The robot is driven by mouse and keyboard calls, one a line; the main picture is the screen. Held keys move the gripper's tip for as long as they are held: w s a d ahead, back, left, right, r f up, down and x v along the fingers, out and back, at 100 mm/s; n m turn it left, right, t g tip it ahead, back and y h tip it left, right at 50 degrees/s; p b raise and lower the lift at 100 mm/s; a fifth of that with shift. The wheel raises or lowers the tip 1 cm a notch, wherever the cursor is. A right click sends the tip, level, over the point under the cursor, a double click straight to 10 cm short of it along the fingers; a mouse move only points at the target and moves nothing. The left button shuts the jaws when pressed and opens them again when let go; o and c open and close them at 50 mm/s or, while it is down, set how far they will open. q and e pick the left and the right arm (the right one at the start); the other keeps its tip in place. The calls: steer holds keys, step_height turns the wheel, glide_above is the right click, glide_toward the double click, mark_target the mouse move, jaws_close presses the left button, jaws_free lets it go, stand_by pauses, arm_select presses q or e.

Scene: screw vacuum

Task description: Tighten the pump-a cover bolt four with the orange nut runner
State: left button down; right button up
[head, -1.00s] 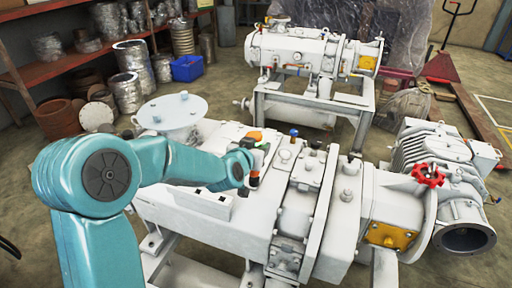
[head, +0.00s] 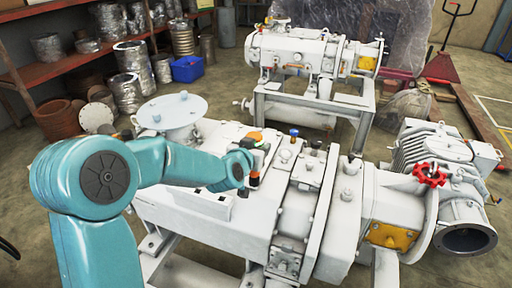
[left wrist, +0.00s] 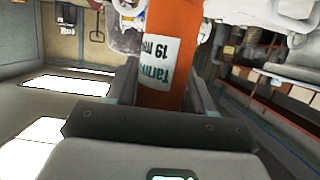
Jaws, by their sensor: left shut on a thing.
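My left gripper (head: 252,174) is shut on the orange nut runner (head: 256,139), above the top of the near white pump (head: 215,228). In the left wrist view the runner's orange body (left wrist: 172,30) sits between the fingers (left wrist: 160,92), with a white label reading 19 mm. The runner looks roughly upright in the head view. I cannot tell whether its lower end touches a bolt. Cover bolt four cannot be picked out; the gripper and runner cover part of the pump top. My right gripper is not in view.
A second white pump (head: 305,55) stands on a frame behind. A red handwheel (head: 429,174) and a yellow plate (head: 392,236) are on the near pump's right end. Shelves with cans (head: 78,58) and a blue bin (head: 187,68) are at the back left.

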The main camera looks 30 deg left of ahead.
mark_target(255, 132)
arm_select(q)
steer(key=shift+r+p, duration=2.1)
steer(key=shift+r, duration=0.5)
steer(key=shift+f, duration=0.1)
